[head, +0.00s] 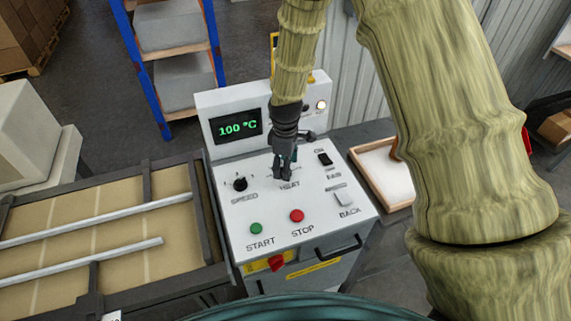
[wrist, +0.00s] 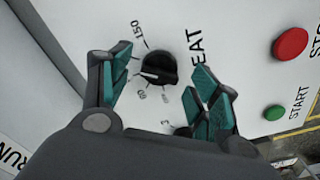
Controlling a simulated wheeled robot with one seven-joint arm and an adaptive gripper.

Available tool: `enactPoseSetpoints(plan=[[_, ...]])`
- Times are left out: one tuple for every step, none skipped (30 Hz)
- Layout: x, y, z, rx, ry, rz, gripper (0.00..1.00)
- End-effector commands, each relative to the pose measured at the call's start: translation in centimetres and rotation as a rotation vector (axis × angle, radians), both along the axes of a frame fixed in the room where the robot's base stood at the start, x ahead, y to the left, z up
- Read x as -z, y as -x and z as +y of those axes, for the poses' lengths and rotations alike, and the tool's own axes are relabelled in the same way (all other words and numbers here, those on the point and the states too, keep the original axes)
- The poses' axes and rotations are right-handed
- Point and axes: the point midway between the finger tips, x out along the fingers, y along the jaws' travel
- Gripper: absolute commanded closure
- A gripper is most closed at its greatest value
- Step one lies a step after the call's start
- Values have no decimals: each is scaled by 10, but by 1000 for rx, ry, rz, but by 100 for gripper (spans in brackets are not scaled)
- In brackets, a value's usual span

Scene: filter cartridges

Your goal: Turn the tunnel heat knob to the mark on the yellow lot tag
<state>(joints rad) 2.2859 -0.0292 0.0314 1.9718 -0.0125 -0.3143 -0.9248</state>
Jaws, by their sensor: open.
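The heat knob (wrist: 158,68) is black and round, with a pale pointer line towards the left in the wrist view. Printed scale marks surround it; 150 is readable, others are small. My gripper (wrist: 160,84) is open, its teal-padded fingers on either side of the knob; I cannot tell whether they touch it. In the head view my gripper (head: 284,172) is over the HEAT label and hides the knob. The green display (head: 237,127) reads 100 °C. A yellow piece (head: 274,42) is mostly behind my arm; I cannot tell whether it is the lot tag.
The white panel also has a SPEED knob (head: 240,184), green START button (head: 256,229), red STOP button (head: 297,216), black switch (head: 324,159) and BACK switch (head: 342,199). A conveyor (head: 120,225) lies left, a pale-filled tray (head: 384,172) right.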

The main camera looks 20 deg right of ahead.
Motion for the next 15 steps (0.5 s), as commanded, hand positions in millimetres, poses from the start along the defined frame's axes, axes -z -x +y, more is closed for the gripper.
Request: enactPoseSetpoints(plan=[[2, 1, 0, 0, 0, 1, 38], [4, 0, 0, 0, 1, 1, 38], [5, 0, 0, 0, 0, 0, 38], [7, 0, 0, 0, 1, -1, 38], [7, 0, 0, 0, 1, -1, 38], [8, 0, 0, 0, 1, -1, 38], [9, 0, 0, 0, 1, -1, 38], [9, 0, 0, 0, 1, -1, 38], [10, 0, 0, 0, 1, -1, 38], [10, 0, 0, 0, 1, -1, 38], [10, 0, 0, 0, 1, -1, 38], [10, 0, 0, 0, 1, -1, 38], [10, 0, 0, 0, 1, -1, 38], [10, 0, 0, 0, 1, -1, 38], [10, 0, 0, 0, 1, -1, 38]])
